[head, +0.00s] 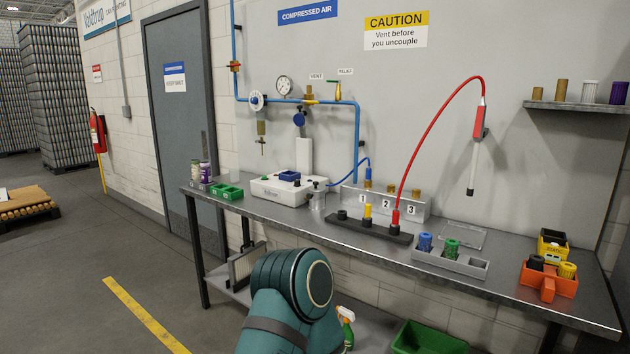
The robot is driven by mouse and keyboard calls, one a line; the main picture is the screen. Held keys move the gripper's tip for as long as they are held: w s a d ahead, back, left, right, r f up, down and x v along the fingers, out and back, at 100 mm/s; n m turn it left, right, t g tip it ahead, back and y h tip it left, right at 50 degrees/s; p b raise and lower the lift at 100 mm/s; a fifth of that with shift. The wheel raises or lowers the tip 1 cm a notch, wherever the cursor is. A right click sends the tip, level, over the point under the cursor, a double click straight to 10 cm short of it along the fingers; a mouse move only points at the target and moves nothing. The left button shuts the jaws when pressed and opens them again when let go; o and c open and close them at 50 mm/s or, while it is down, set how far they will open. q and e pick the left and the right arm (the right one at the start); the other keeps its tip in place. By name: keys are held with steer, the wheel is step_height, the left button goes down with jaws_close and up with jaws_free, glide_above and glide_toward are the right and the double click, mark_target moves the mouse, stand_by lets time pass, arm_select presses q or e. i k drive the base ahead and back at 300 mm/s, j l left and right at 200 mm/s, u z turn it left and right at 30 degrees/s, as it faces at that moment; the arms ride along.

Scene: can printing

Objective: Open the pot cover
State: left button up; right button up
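I cannot tell for sure which thing is the pot cover. A small clear pot-like jar (317,201) with a dark top stands at the right end of a white machine (275,190) on the bench. A flat clear plate (463,237) lies on the bench behind a grey tray, and it looks like a transparent cover. Whether either one is open is too small to tell. A teal link of my own arm fills the bottom middle. Neither of my grippers is in view.
The steel bench (512,257) runs along the wall. A black block (370,228) with a red hose (432,120), a grey tray (455,265) and an orange caddy (548,283) stand on it. A green bin (428,338) is below. Floor at left is open.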

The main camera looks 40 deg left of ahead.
mark_target(316, 192)
steer(key=i+j, duration=0.15)
steer(key=j, duration=0.4)
steer(key=i+j+z, duration=0.15)
steer(key=j, duration=0.4)
steer(key=i+j, duration=0.15)
steer(key=j, duration=0.4)
steer(key=i+j+z, duration=0.1)
steer(key=j, duration=0.45)
steer(key=i+j+z, duration=0.1)
steer(key=j, duration=0.5)
steer(key=i+j, duration=0.15)
steer(key=j, duration=0.4)
steer(key=i+j+z, duration=0.1)
steer(key=j, duration=0.5)
